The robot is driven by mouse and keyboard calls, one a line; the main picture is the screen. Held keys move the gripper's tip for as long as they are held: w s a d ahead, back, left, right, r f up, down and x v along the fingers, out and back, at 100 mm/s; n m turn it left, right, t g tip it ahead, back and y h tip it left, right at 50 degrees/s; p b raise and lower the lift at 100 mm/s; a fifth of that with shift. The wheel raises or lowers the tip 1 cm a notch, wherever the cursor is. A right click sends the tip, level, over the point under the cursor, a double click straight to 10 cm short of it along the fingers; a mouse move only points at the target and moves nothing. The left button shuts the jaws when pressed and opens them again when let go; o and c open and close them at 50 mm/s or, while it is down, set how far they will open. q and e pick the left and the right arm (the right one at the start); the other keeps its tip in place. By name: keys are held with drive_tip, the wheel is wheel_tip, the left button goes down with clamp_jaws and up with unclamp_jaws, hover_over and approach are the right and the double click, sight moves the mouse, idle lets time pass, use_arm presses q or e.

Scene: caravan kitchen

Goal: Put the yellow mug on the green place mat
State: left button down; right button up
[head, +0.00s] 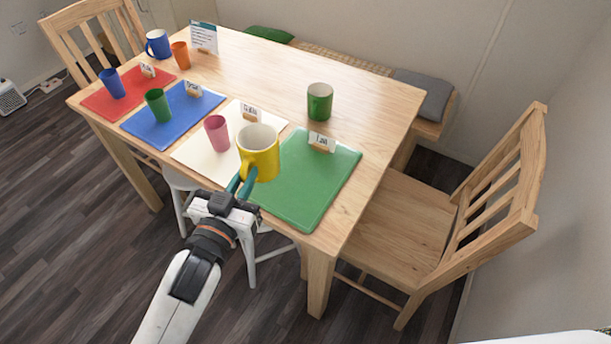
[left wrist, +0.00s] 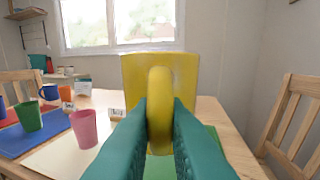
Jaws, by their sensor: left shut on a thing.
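The yellow mug (head: 259,154) is upright in my left gripper (head: 246,184), which is shut on its handle. In the left wrist view the mug (left wrist: 187,75) fills the middle, with its handle between the two teal fingers (left wrist: 160,125). In the head view the mug covers the left edge of the green place mat (head: 310,185) and part of the white mat beside it. The green mat is otherwise bare, with a name card (head: 321,142) at its far edge. I cannot tell the exact height of the mug above the table. My right gripper is not in view.
A pink cup (head: 217,133) stands on the white mat (head: 190,152), close left of the yellow mug. A green mug (head: 319,102) stands beyond the green mat. Blue (head: 165,128) and red (head: 106,102) mats with cups lie further left. A wooden chair (head: 430,220) is at the right.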

sight(274, 160)
use_arm(q)
drive_tip(key=w+d+m+h, duration=0.1)
drive_tip(key=w, duration=0.1)
drive_tip(key=w+d+f+m+g+h+b, duration=0.1)
drive_tip(key=w+d, duration=0.1)
drive_tip(key=w+d+f+h+b, duration=0.1)
drive_tip(key=w+d, duration=0.1)
drive_tip(key=shift+f+m+g+h, duration=0.2)
drive_tip(key=shift+m+g+h, duration=0.1)
drive_tip(key=shift+m+g, duration=0.1)
drive_tip(key=shift+w+d+f, duration=0.15)
drive_tip(key=shift+w+f, duration=0.05)
drive_tip(key=shift+w, duration=0.05)
wheel_tip(274, 160, down, 6)
drive_tip(key=shift+b, duration=0.5)
drive_tip(key=shift+f+b, duration=0.3)
drive_tip(key=shift+f, duration=1.6)
drive_tip(key=shift+f, duration=0.15)
drive_tip(key=c, duration=1.5)
unclamp_jaws()
drive_tip(key=shift+o, duration=0.2)
